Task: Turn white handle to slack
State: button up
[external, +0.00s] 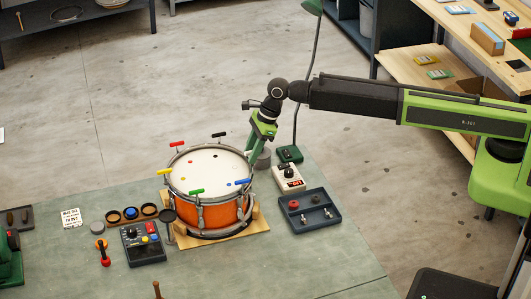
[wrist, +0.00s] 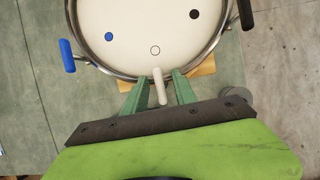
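The orange drum (external: 224,215) stands on a wooden base, with colored handles around its rim. In the wrist view, the white handle (wrist: 160,87) sticks out from the rim, near a small white-filled ring (wrist: 155,50) on the drumhead. My gripper (wrist: 162,88) has its two green fingers on either side of the white handle, with a small gap visible on each side. In the external view, my gripper (external: 250,147) points down at the drum's far right rim. The white handle cannot be made out there.
The blue handle (wrist: 67,55) and black handle (wrist: 245,12) flank the white one. Right of the drum are a meter box (external: 289,178) and a dark blue tray (external: 309,213). A control box (external: 143,245) stands front left. A grey round weight (external: 263,158) sits near my gripper.

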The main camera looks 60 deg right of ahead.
grip_shut()
jog(key=shift+n, duration=0.3)
dwell(0.3)
jog(key=n+g+y, duration=0.1)
jog(key=n, duration=0.2)
jog(key=shift+w+n, duration=0.1)
jog(key=shift+n, duration=0.2)
jog(key=n+g, duration=0.2)
jog(key=n, duration=0.2)
jog(key=shift+n, duration=0.3)
jog(key=n+g, duration=0.2)
jog(key=n, duration=0.2)
jog(key=shift+n+g+h, duration=0.4)
jog(key=shift+n+g, duration=0.1)
jog(key=shift+n, duration=1.6)
